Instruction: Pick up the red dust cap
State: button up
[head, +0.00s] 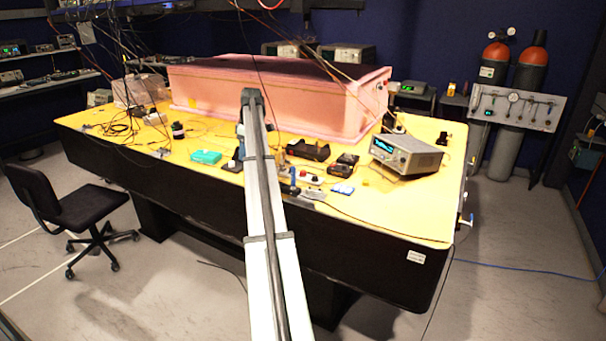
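I cannot clearly make out the red dust cap. A small white item with a red part (309,179) lies on the yellow tabletop (410,205), right of my arm, but it is too small to identify. My arm rises from the bottom middle and reaches over the table to the front of the pink foam enclosure. My gripper is not clearly distinguishable; the arm's far end hides the area behind it, and small bluish-grey shapes there cannot be told apart. I cannot see whether it holds anything.
The pink foam enclosure (345,118) fills the table's back. A grey bench instrument (407,155) stands to the right. The front right tabletop is mostly clear.

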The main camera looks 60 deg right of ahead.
jog(key=s+d+r+m+t, duration=0.1)
jog(key=s+d+r, duration=0.15)
jog(key=s, duration=0.55)
jog(key=s+d+r+m+t+h, duration=0.1)
jog(key=s+d, duration=0.3)
jog(key=s, duration=0.4)
jog(key=s+d+r+m+t, duration=0.1)
jog(key=s+d+r+m, duration=0.1)
jog(key=s+d, duration=0.35)
send_over(303, 171)
jog(key=s, duration=0.2)
jog(key=f, duration=0.8)
jog(key=shift+a, duration=0.3)
jog(key=shift+s+d+x, duration=0.1)
jog(key=shift+x, duration=0.75)
jog(key=shift+s+d+x, duration=0.15)
jog(key=shift+x, duration=0.75)
jog(key=shift+s+d+x, duration=0.1)
jog(key=shift+x, duration=0.75)
jog(key=shift+f, duration=0.1)
grip_shut()
